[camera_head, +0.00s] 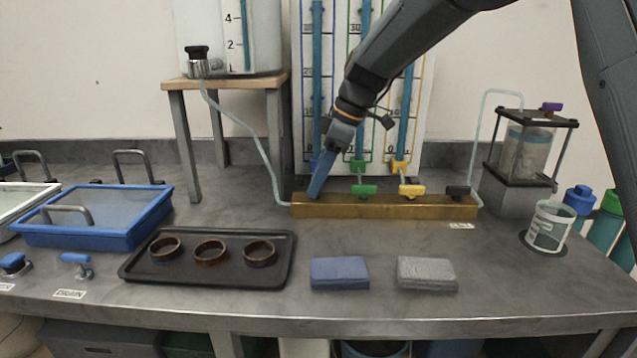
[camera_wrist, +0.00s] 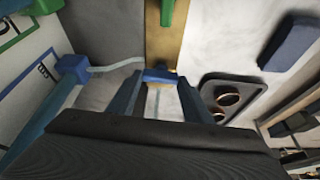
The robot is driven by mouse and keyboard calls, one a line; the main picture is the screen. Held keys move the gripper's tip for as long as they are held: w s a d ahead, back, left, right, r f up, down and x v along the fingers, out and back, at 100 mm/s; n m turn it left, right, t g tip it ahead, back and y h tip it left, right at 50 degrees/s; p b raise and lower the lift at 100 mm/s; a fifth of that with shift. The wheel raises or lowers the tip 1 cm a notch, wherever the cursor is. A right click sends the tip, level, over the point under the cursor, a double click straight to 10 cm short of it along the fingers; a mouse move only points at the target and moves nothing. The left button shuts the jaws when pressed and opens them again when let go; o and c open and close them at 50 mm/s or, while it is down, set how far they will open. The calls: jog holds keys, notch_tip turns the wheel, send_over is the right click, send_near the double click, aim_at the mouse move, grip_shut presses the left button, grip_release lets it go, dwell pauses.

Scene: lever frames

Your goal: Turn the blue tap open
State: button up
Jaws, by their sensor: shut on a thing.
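The brass manifold bar (camera_head: 335,207) lies on the bench at the foot of the gauge board. My gripper (camera_head: 314,192) reaches down to its left end, and its fingers hide the blue tap in the head view. In the wrist view the blue tap handle (camera_wrist: 160,75) sits between the two fingertips of my gripper (camera_wrist: 158,82), at the end of the brass bar (camera_wrist: 163,45). My gripper is shut on this handle. The handle appears to lie across the bar, while the green tap handle (camera_wrist: 167,12) lies along it.
Green (camera_head: 364,190), yellow (camera_head: 411,190) and black (camera_head: 458,191) tap handles stand along the bar to the right. A dark tray (camera_head: 205,277) with three rings lies front left. Blue (camera_head: 340,273) and grey (camera_head: 427,273) blocks lie in front. A wooden stand (camera_head: 175,86) rises behind left.

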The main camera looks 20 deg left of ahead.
jog(key=shift+n, duration=0.5)
jog(key=o, duration=1.1)
jog(key=shift+c, duration=0.2)
jog(key=v, duration=0.7)
jog(key=shift+w+r+b, duration=0.2)
jog(key=shift+r+b, duration=0.2)
jog(key=shift+d+r, duration=0.1)
